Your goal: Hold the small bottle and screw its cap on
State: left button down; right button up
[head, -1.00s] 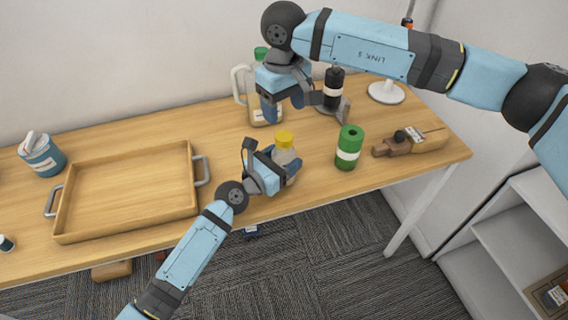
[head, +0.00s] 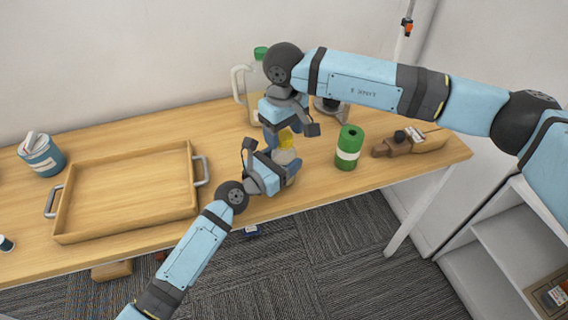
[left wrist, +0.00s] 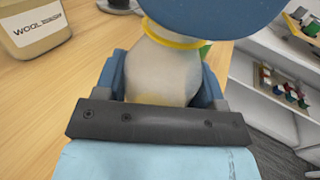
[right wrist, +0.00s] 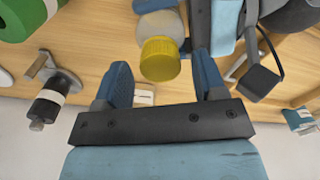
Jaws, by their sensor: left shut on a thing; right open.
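The small bottle (head: 291,171) stands near the table's front edge, pale, with a yellow cap (head: 286,138) on its top. My left gripper (head: 283,168) is shut around the bottle body; the pale body (left wrist: 163,70) also shows between the fingers in the left wrist view. My right gripper (head: 290,134) is open and points down at the cap from above. In the right wrist view the yellow cap (right wrist: 160,58) lies between the spread fingers with gaps on both sides. How tightly the cap sits is not visible.
A green can (head: 349,147) stands close on the right, with a wooden tool (head: 415,143) beyond it. A jug (head: 240,82) with a green lid stands behind my right gripper. A wooden tray (head: 125,190) lies to the left.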

jog(key=shift+f, duration=0.5)
